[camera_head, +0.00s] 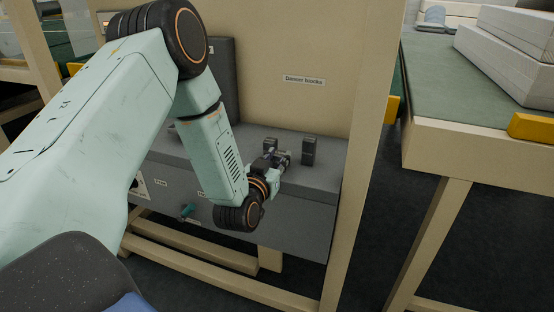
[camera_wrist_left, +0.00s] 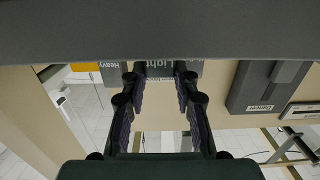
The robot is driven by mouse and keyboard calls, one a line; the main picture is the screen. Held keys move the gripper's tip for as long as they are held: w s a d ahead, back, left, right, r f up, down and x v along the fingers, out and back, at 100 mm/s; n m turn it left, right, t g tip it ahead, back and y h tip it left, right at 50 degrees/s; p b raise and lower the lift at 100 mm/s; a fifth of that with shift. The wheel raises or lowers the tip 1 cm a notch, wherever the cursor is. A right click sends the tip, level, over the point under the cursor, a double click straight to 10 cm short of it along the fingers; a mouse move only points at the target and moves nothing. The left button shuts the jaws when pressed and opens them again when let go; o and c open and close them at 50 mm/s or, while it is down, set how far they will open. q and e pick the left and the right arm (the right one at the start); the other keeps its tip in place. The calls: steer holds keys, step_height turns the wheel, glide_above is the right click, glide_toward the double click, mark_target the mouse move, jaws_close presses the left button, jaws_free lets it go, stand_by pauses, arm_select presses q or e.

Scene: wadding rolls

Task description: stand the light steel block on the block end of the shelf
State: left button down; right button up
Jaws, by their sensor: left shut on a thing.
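The light steel block is a small grey block whose "Light" lettering shows between the fingertips in the left wrist view (camera_wrist_left: 161,72). In the head view a grey block (camera_head: 270,144), apparently this one, is upright at the fingers. My left gripper (camera_head: 283,158) is shut on it, low over the grey shelf (camera_head: 318,178). The fingers also show in the wrist view (camera_wrist_left: 166,78). I cannot tell whether the block's base touches the shelf, as the gripper hides it. A dark block (camera_head: 310,151), marked "Heavy" in the wrist view (camera_wrist_left: 110,73), stands apart to the right. My right gripper is out of view.
A label reading like "Dancer blocks" (camera_head: 303,80) is on the tan back panel. A wooden post (camera_head: 366,120) stands right of the shelf. Further right is a green-topped table (camera_head: 430,85) with white slabs (camera_head: 515,50). A dark grey upright panel (camera_head: 223,75) is behind my arm.

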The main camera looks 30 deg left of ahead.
arm_select(q)
steer(key=shift+s, duration=0.1)
steer(key=c, duration=1)
jaws_free()
steer(key=shift+f, duration=0.15)
